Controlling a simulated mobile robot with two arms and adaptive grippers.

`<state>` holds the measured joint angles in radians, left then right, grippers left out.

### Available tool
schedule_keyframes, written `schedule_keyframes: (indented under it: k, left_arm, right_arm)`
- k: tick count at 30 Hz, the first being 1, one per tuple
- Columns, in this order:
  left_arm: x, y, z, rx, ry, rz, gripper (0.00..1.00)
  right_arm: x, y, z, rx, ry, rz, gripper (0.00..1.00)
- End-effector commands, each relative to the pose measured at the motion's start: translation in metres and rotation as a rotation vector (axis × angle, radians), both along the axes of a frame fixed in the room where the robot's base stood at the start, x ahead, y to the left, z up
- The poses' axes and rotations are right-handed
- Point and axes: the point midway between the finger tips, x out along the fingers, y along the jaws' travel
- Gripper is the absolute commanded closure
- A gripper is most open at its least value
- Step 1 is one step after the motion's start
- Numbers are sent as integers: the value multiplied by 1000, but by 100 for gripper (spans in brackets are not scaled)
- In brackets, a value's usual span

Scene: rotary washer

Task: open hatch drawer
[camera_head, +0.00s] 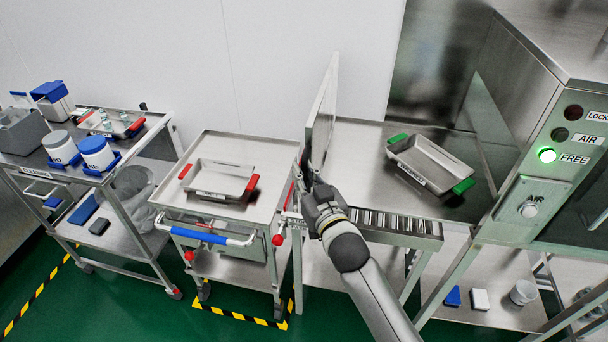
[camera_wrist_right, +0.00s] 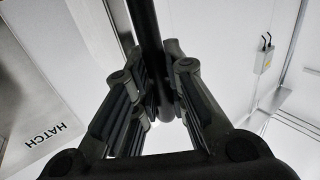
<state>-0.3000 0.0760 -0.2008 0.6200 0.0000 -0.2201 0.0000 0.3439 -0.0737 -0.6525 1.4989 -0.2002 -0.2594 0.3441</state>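The hatch (camera_head: 321,112) is an upright steel panel between the cart and the steel table in the head view. In the right wrist view the panel labelled HATCH (camera_wrist_right: 40,100) fills the left side. A dark bar-shaped handle (camera_wrist_right: 149,25) runs down from the top of that view. My right gripper (camera_head: 318,190) is at the lower edge of the hatch. In the wrist view its fingers (camera_wrist_right: 163,80) close around the dark bar from both sides. The exact contact is partly hidden by the fingers. My left gripper is not in view.
Left of the hatch stands a cart (camera_head: 262,150) with a red-handled tray (camera_head: 218,180). Right of it, a green-handled tray (camera_head: 434,163) lies on the steel table (camera_head: 352,150) beside the washer's control panel (camera_head: 560,150), whose green FREE light is lit. Rollers (camera_head: 385,222) edge the table.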

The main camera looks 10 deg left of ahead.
Motion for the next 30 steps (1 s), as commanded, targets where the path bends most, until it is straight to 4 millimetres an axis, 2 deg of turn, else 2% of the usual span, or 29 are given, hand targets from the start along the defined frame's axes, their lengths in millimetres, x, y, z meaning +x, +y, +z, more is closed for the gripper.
schedule_keyframes:
  k: [1,5,17,23,30]
  left_arm:
    - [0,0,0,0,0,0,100]
    - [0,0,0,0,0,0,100]
    - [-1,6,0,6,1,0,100]
    - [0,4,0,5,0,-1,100]
    - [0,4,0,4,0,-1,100]
  right_arm:
    - [0,0,0,1,-1,0,79]
    - [0,0,0,0,0,0,65]
    - [-4,-4,-1,-1,1,-1,65]
    - [-24,-17,-1,-1,0,-1,65]
    - [-60,-41,-2,-1,3,-1,65]
